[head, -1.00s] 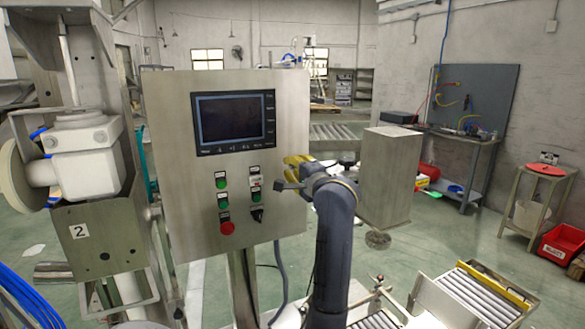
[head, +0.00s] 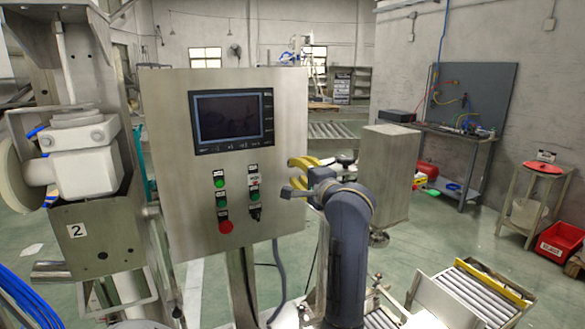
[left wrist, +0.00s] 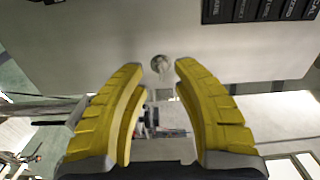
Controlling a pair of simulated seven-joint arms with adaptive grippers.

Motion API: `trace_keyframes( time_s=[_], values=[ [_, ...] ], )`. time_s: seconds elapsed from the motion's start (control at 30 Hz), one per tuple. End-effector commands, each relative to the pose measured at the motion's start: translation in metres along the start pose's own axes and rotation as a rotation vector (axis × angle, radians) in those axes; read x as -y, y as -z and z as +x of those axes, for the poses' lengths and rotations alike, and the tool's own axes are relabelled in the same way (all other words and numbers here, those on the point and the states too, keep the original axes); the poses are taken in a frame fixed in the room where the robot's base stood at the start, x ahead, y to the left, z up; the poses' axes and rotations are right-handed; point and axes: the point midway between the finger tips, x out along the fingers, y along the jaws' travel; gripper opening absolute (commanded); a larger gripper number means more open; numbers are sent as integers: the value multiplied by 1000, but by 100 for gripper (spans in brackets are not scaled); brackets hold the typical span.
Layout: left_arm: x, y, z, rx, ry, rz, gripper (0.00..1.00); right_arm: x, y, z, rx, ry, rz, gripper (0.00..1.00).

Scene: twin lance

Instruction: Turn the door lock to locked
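The grey control cabinet (head: 180,120) stands in the middle of the head view. In the left wrist view, a small round silver door lock (left wrist: 160,64) sits on its pale face, just beyond and between my fingertips. I cannot read which way the lock is turned. I cannot make the lock out in the head view. My left gripper (head: 291,176) is beside the cabinet's right edge. Its yellow fingers show in the left wrist view (left wrist: 160,66), open and empty, apart from the lock. My right gripper is not in view.
The cabinet carries a dark screen (head: 231,118), a red button (head: 226,227), green buttons and a black selector switch (head: 254,212). A metal box (head: 388,175) stands behind my arm. A roller conveyor (head: 475,292) is at lower right. Machinery (head: 85,160) stands at left.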

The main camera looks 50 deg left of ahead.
Motion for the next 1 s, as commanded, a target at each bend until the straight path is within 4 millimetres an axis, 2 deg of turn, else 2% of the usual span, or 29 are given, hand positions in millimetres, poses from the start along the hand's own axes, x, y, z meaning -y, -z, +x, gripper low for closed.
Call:
trace_keyframes(
  time_s=[0.2, 0.4, 0.6, 1.0],
  values=[
    [0, 0, -36, -2, -1, -1, 28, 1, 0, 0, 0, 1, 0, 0],
    [0, 0, -58, 0, 0, -1, 28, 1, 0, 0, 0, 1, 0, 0],
    [0, -1, -66, 1, 1, 0, 28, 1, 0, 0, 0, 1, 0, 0],
    [0, -1, -67, 1, 1, 0, 28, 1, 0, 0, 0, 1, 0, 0]
  ],
)
